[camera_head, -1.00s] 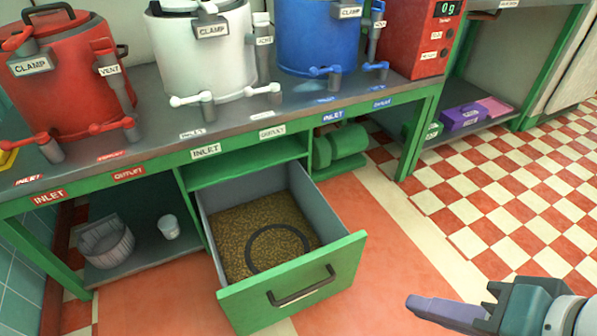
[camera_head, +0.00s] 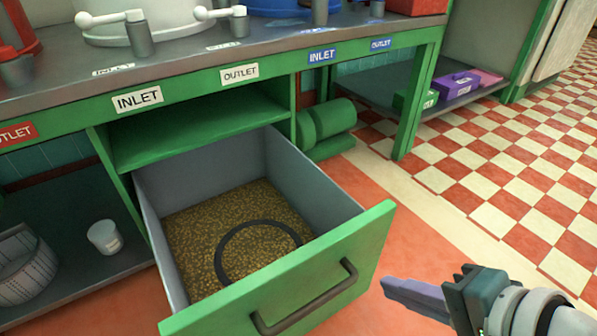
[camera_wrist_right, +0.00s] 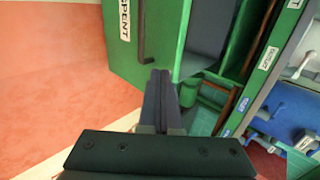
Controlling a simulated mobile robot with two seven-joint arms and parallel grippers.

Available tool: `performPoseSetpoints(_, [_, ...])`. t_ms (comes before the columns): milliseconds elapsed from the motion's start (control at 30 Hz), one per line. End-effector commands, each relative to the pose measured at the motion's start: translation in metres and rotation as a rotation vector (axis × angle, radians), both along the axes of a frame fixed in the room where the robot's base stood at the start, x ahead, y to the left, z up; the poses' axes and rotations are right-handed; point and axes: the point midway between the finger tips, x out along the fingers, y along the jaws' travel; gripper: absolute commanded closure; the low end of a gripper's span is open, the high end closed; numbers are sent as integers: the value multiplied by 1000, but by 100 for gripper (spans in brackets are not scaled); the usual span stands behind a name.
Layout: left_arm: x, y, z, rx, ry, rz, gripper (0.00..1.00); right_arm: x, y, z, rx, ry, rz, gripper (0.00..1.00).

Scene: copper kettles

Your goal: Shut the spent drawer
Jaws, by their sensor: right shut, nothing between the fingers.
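The spent drawer (camera_head: 290,275) is pulled out from under the green bench. Its green front has a dark bar handle (camera_head: 306,302). Inside lie brown grains (camera_head: 225,222) and a black ring (camera_head: 258,236). In the right wrist view the green drawer front (camera_wrist_right: 128,62) carries a white SPENT label (camera_wrist_right: 124,20) and the dark handle (camera_wrist_right: 143,38). My right gripper (camera_head: 386,284) is shut and empty, just right of the drawer front in the head view. Its fingertips (camera_wrist_right: 161,75) also show near the drawer front's edge in the wrist view; I cannot tell whether they touch. My left gripper is out of view.
The bench (camera_head: 230,68) carries kettles with labelled INLET and OUTLET positions. A green motor-like cylinder (camera_head: 328,122) sits under the bench, right of the drawer. A white cup (camera_head: 105,237) and a basket (camera_head: 22,268) stand on the lower left shelf. Checkered floor at right is clear.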

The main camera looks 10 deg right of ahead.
Motion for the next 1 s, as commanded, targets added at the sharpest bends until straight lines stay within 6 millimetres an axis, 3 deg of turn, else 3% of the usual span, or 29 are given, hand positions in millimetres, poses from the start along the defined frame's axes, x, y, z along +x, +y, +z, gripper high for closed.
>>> performPoseSetpoints(433, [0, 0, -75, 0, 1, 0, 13, 64, 24, -69, -1, -2, 3, 100])
performPoseSetpoints(700, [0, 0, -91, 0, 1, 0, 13, 94, 34, -62, -1, 0, 4, 100])
performPoseSetpoints(1000, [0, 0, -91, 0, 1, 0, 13, 98, 36, -59, -2, 2, 3, 100])
